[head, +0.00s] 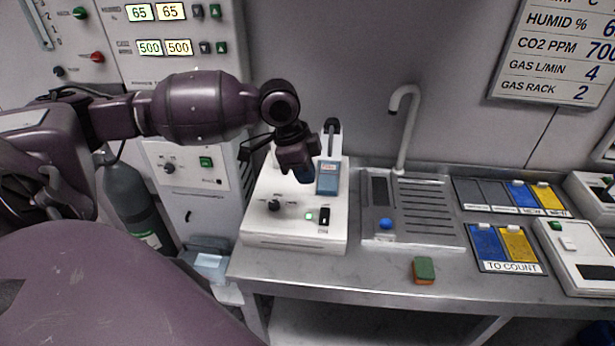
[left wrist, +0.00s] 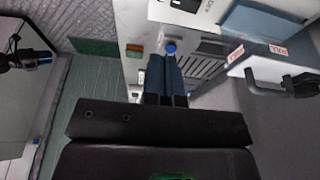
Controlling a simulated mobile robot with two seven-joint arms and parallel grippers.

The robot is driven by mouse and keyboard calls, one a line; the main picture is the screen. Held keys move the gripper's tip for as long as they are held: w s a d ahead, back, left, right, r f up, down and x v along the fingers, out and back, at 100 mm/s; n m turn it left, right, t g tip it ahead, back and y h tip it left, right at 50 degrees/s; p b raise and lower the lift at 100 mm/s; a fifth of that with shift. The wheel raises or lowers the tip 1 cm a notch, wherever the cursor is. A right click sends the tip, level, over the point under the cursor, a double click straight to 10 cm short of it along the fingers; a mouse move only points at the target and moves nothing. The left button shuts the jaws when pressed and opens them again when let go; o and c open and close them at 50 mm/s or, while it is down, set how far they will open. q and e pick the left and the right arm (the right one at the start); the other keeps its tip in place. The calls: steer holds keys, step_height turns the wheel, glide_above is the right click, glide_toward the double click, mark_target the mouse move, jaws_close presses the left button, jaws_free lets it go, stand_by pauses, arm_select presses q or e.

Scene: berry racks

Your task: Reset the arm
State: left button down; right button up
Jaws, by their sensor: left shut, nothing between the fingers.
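My left arm is dark purple and reaches in from the left in the head view. Its gripper (head: 304,175) hangs over the white bench device (head: 295,238), in front of a small blue-grey screen (head: 328,178). In the left wrist view the blue fingers (left wrist: 165,78) are together with nothing between them. Beyond their tips a blue round object (left wrist: 170,48) shows; it looks like the one on the sink unit (head: 386,224). A dark mechanical shape with a blue tip shows at the left edge of the wrist view; it may be my right gripper, and its fingers are unclear.
A green and orange sponge (head: 424,270) lies on the steel counter (head: 340,280) near its front edge. A tap (head: 403,130) rises behind the sink unit. Blue and yellow racks on a TO COUNT tray (head: 508,267) stand right. A grey gas cylinder (head: 133,205) stands left.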

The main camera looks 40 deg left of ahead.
steer(key=shift+s+f, duration=0.1)
steer(key=shift+s, duration=0.1)
steer(key=shift+s+d+f, duration=0.1)
steer(key=shift+s+f, duration=0.2)
steer(key=shift+s, duration=0.05)
arm_select(q)
steer(key=s+d+f+n+t, duration=0.1)
steer(key=s+d+f+n, duration=0.1)
steer(key=s+d+f, duration=0.9)
steer(key=s+a+f+n+y, duration=0.2)
steer(key=s+n, duration=0.3)
steer(key=s, duration=0.1)
steer(key=s+a+f+n+y, duration=0.2)
steer(key=s+n, duration=0.2)
steer(key=s, duration=0.3)
steer(key=w+f+t+h, duration=0.1)
steer(key=w+f+t, duration=0.7)
steer(key=f+t, duration=0.1)
steer(key=shift+f, duration=0.65)
arm_select(e)
steer(key=shift+r, duration=0.1)
arm_select(q)
steer(key=shift+a, duration=0.15)
arm_select(e)
steer(key=shift+w, duration=0.15)
